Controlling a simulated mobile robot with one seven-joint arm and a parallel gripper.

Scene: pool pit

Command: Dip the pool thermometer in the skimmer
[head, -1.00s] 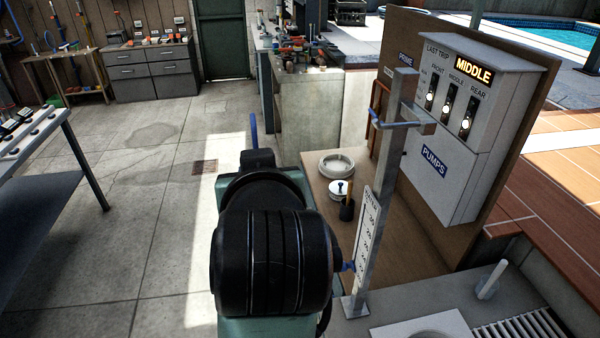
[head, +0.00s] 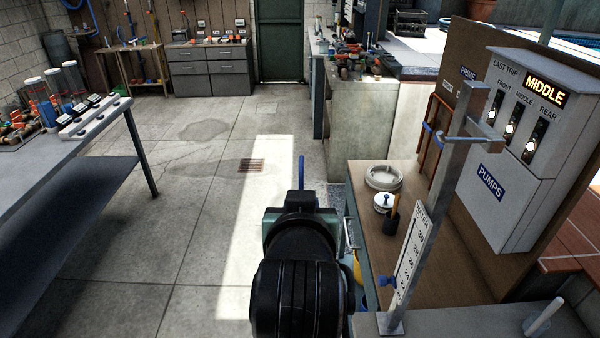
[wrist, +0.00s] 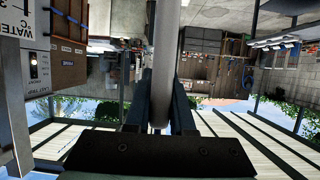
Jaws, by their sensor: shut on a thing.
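My gripper (wrist: 174,105) is shut on a pale grey rod (wrist: 165,60), which looks like the pool thermometer, in the wrist view. The skimmer cannot be made out for sure now.
A grey post (head: 440,210) with a water scale (head: 413,250) and blue pointer stands on the bench's near side. The pump box (head: 515,150) is behind it, its sign reading MIDDLE. A grey table (head: 75,150) is left. The floor between is clear.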

